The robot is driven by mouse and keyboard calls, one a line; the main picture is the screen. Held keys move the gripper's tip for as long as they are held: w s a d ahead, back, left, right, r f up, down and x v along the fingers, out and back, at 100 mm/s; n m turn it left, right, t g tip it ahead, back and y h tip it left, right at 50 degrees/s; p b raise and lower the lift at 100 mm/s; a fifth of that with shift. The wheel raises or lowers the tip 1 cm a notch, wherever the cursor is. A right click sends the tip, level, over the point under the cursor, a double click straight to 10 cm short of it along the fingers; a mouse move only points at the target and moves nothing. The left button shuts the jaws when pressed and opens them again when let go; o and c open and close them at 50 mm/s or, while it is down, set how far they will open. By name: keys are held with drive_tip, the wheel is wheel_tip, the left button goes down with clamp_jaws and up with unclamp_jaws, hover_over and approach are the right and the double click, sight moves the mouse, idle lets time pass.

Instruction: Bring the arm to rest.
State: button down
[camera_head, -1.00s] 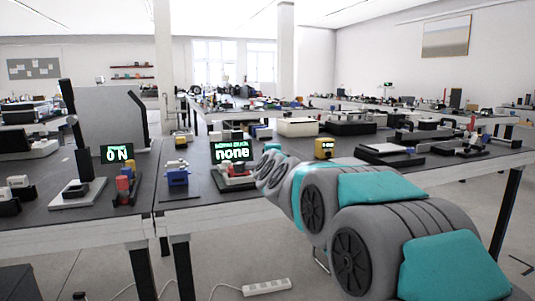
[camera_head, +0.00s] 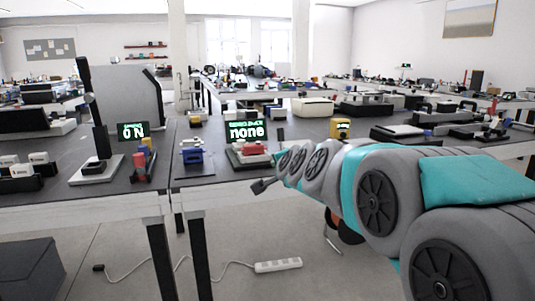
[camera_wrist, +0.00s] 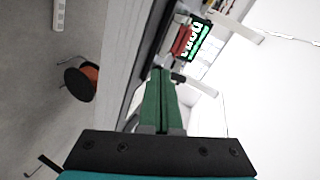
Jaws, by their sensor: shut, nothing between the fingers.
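My gripper (camera_head: 263,186) shows in the head view at the end of my grey and teal arm, in front of the near table's front edge. In the wrist view its two green fingers (camera_wrist: 161,100) lie together, with nothing between them. The wrist view is tilted, with the table edge running steeply up beside the fingers. A device with a lit "none" display (camera_head: 243,131) stands on the table beyond the gripper. It also shows in the wrist view (camera_wrist: 195,40).
A power strip (camera_head: 278,265) lies on the floor. A round stool (camera_wrist: 78,82) stands below. Floor before the table is largely clear.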

drive_tip(key=s+d+f+n+g, duration=0.2)
drive_tip(key=s+f+n+g, duration=0.25)
drive_tip(key=s+f, duration=0.6)
drive_tip(key=s+d+f+n+g, duration=0.2)
drive_tip(key=s+f+n+g, duration=0.4)
drive_tip(key=s, duration=0.8)
drive_tip(key=s+d+f+n+g+h, duration=0.1)
drive_tip(key=s+d+f+g, duration=0.1)
drive_tip(key=s, duration=0.9)
drive_tip(key=s+d+f+g+h, duration=0.1)
drive_tip(key=s+d+f+g, duration=0.2)
drive_tip(key=s, duration=0.9)
wheel_tip(320, 180, down, 3)
drive_tip(key=shift+s+d+n+h, duration=0.2)
drive_tip(key=shift+d+n+h, duration=0.2)
drive_tip(key=shift+d, duration=0.75)
